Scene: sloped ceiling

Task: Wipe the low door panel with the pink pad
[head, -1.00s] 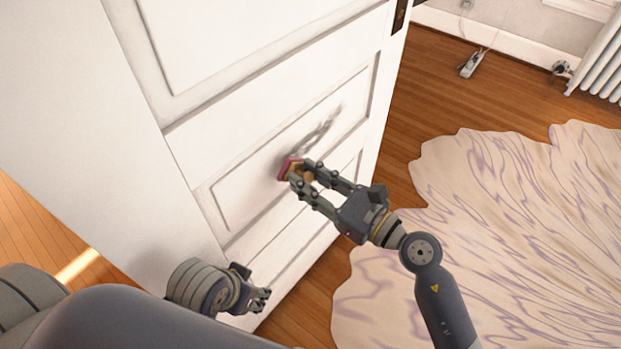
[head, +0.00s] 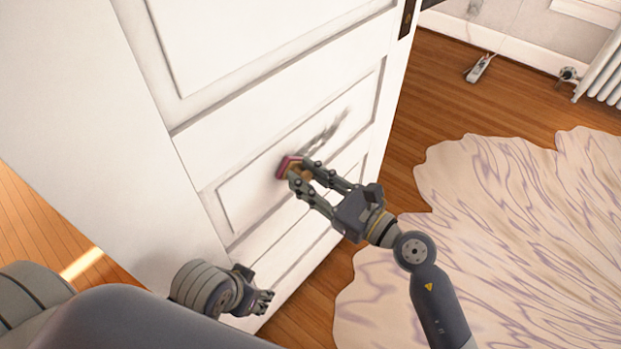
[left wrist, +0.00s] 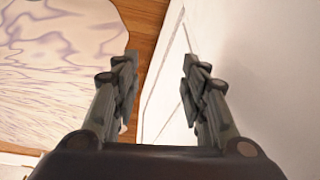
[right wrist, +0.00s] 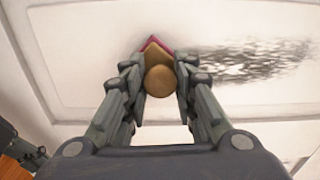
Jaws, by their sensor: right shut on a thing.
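The low door panel (head: 255,199) is a white recessed rectangle on the white door. A dark grey smudge (head: 328,128) marks its upper right part; it also shows in the right wrist view (right wrist: 262,61), to the right of the pad. My right gripper (head: 303,176) is shut on the pink pad (head: 285,167) by its tan knob (right wrist: 160,80). The pad's pink face (right wrist: 149,44) is at the panel, left of the smudge; it appears to touch. My left gripper (head: 264,299) is low beside the door. In the left wrist view its fingers (left wrist: 158,75) are apart and empty.
A pale, purple-veined rug (head: 480,230) covers the wooden floor (head: 440,110) right of the door. A white radiator (head: 602,75) and a small device with a cord (head: 478,68) are at the far wall.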

